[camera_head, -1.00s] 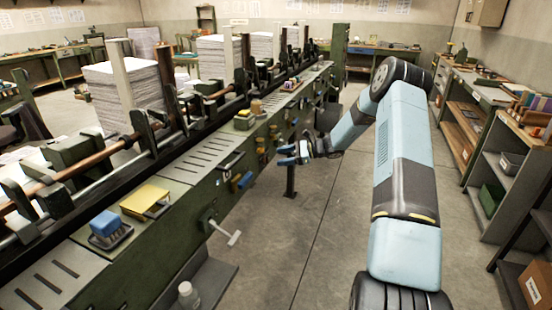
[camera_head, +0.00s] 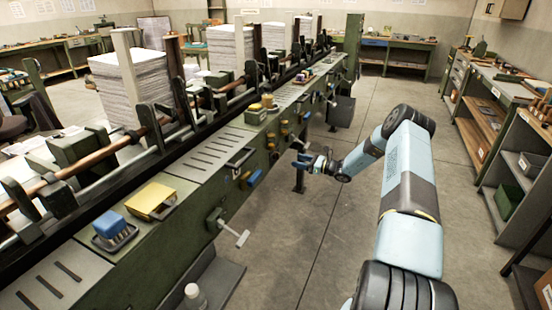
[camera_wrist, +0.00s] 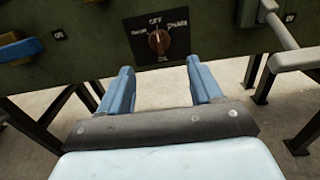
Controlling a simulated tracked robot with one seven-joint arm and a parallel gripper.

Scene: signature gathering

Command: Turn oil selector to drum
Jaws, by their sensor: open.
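The oil selector (camera_wrist: 159,41) is a small copper-coloured knob on a black plate on the green machine front. The plate has OFF at the top, OIL below, and smaller words at left and right that are hard to read. The knob looks roughly upright, towards OFF. My gripper (camera_wrist: 160,68) is open, its two blue fingers below the plate on either side of the knob's line, apart from it and empty. In the head view my gripper (camera_head: 308,162) is beside the machine front; the selector cannot be made out there.
A blue handle (camera_wrist: 20,48) is left of the plate, and a grey lever (camera_wrist: 285,35) sticks out at right. In the head view the long green machine (camera_head: 170,235) runs along the left, with a T-handle (camera_head: 230,232) on its front. Shelves (camera_head: 515,165) stand at right; the floor between is clear.

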